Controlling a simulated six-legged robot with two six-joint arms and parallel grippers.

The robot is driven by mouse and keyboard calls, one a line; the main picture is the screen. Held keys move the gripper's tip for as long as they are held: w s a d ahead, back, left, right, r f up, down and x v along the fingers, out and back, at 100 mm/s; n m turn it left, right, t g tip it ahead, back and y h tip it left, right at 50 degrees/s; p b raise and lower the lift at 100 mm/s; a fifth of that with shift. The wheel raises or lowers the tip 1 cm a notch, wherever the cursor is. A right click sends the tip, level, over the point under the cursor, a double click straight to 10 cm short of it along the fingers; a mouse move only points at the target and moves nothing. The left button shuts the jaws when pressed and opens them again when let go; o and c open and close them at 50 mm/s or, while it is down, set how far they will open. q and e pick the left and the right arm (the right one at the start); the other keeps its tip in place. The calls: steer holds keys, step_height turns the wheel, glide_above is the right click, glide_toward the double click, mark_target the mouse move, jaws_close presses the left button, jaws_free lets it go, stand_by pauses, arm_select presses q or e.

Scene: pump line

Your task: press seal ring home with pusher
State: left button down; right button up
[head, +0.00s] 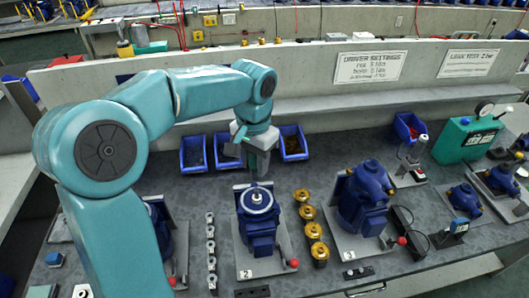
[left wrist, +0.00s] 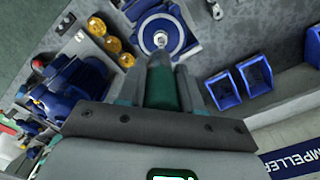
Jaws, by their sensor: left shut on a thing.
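My left gripper (head: 258,158) hangs above and just behind the middle pump, with its fingers pointing down. In the left wrist view its fingers (left wrist: 163,92) are shut on a dark green cylinder, the pusher (left wrist: 162,82). The pusher's far end points toward the pump face. The middle pump (head: 262,226) is blue with a round silver face and a central shaft, on a plate marked 2. A pale ring (head: 257,197) shows around the shaft; it also shows in the left wrist view (left wrist: 160,39). I cannot tell how deep it sits. The pusher looks apart from it. My right gripper is not in view.
Blue bins (head: 293,143) stand along the back. Brass parts (head: 312,230) line up right of the middle pump, and small metal parts (head: 210,238) to its left. Another blue pump (head: 364,200) stands to the right. A red-knobbed lever (head: 293,263) is beside plate 2.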

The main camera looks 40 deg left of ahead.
arm_select(q)
steer(key=shift+w, duration=0.35)
steer(key=shift+w+f, duration=0.2)
steer(key=shift+w, duration=0.05)
steer(key=shift+s+a+f+b, duration=0.15)
steer(key=shift+a+f+b, duration=0.1)
steer(key=shift+b, duration=0.05)
steer(key=shift+s+f, duration=0.2)
steer(key=shift+s, duration=0.05)
steer(key=shift+s+d+f+b, duration=0.1)
steer(key=shift+s+f+b, duration=0.15)
steer(key=shift+b, duration=0.35)
step_height(320, 180, down, 5)
steer(key=b, duration=0.4)
steer(key=shift+f, duration=0.35)
steer(key=shift+w+f+b, duration=0.3)
steer(key=shift+f+b, duration=0.15)
steer(key=shift+s+r, duration=0.15)
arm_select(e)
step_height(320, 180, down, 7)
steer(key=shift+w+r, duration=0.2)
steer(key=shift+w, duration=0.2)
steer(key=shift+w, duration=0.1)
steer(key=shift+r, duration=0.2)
